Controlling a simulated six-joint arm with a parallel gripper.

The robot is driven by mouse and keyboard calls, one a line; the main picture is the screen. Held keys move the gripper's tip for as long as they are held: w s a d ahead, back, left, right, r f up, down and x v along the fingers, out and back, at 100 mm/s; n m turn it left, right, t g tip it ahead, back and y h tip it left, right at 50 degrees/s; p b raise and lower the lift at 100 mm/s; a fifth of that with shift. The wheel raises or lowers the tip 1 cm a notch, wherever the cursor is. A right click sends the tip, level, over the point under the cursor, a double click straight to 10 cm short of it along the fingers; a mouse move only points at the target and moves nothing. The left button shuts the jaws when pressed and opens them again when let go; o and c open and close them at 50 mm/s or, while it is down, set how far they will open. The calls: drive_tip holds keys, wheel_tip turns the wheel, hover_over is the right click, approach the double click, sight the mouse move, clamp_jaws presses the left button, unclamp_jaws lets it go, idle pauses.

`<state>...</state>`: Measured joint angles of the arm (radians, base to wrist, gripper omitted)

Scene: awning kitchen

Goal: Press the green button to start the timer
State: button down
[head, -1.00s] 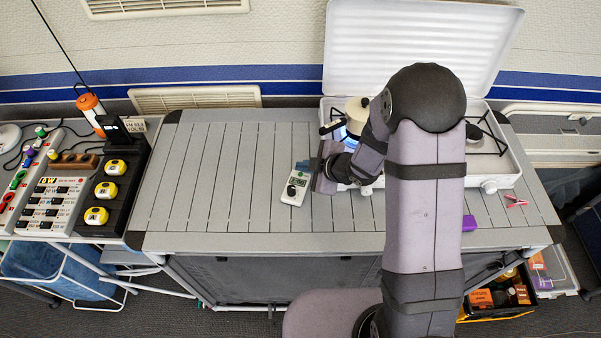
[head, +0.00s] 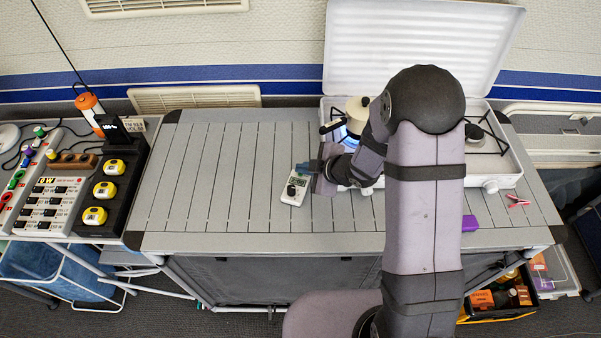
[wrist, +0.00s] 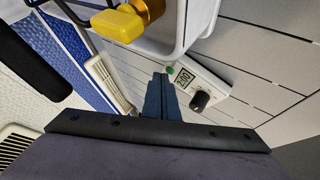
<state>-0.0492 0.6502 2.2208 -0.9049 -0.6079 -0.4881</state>
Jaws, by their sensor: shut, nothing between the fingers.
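A white timer (head: 294,191) with a display and a black knob lies on the slatted table, left of the stove. In the wrist view the timer (wrist: 203,84) shows 2:00, and its green button (wrist: 169,70) is at the end nearest my fingertips. My gripper (head: 306,166) is shut and empty, with its blue fingers at the timer's far end. In the wrist view the fingertips (wrist: 160,80) appear close beside the green button. I cannot tell whether they touch it.
An open white camp stove (head: 420,50) with a pot (head: 357,108) stands right behind my gripper. A purple block (head: 469,223) and a pink item (head: 517,200) lie at the table's right. The table's left half is clear. Yellow-faced devices (head: 104,190) stand farther left.

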sight(304, 177)
drive_tip(key=shift+f, duration=0.25)
idle(0.6)
drive_tip(key=shift+r+p, duration=0.5)
drive_tip(key=shift+r, duration=0.25)
drive_tip(key=shift+r, duration=0.15)
wheel_tip(304, 177, up, 5)
drive_tip(key=p, duration=0.4)
drive_tip(key=shift+p, duration=0.35)
idle(0.3)
